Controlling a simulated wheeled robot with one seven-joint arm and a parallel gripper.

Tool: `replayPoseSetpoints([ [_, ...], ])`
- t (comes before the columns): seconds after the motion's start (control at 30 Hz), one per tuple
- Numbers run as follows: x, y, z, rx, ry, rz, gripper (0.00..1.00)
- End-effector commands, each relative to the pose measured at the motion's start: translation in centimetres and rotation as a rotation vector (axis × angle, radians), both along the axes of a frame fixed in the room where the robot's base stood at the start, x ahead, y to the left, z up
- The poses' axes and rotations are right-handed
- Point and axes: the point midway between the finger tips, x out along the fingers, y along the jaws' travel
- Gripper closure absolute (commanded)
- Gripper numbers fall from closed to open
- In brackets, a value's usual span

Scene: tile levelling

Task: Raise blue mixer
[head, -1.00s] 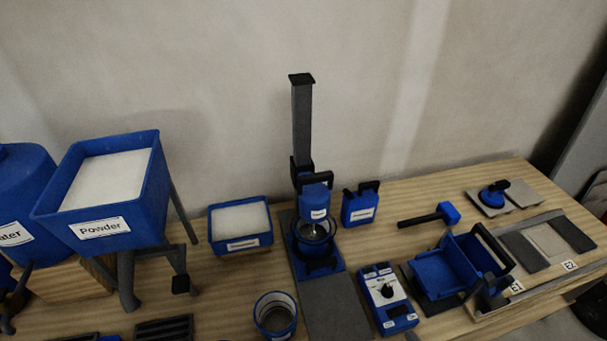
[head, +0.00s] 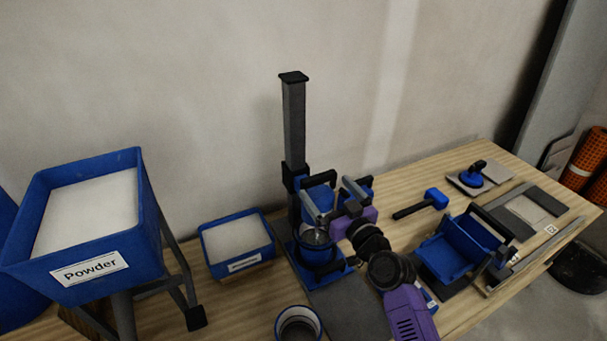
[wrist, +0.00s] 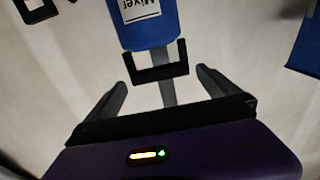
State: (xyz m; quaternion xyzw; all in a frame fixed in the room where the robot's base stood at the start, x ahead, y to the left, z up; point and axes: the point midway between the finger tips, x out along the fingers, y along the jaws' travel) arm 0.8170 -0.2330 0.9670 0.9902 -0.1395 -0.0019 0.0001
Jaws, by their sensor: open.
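The blue mixer (head: 320,197) hangs on a tall dark column (head: 294,125) above a blue bucket (head: 317,252). In the wrist view the mixer (wrist: 140,28) shows its upside-down "Mixer" label and a black U-shaped handle (wrist: 157,72). My purple gripper (head: 330,190) is in front of the mixer in the head view and partly covers it. In the wrist view the open gripper (wrist: 161,82) has one finger on each side of the handle, with gaps left and right. The handle lies near fingertip level. Whether the fingers reach past it in depth is hard to tell.
A powder hopper (head: 85,215) and a white-filled blue tray (head: 236,243) stand left of the mixer. An empty-looking container (head: 298,325) is in front. A blue mallet (head: 423,203), a blue box (head: 450,255) and a suction lifter (head: 474,175) are at right.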

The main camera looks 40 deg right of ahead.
Motion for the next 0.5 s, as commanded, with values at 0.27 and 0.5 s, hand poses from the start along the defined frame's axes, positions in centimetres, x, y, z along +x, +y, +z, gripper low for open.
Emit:
replayPoseSetpoints([
  [0.27, 2.7, -1.1, 0.5, 0.0, -0.005, 0.0, 0.0],
  [0.5, 6.2, -2.0, 0.4, 0.0, -0.004, 0.0, 0.0],
])
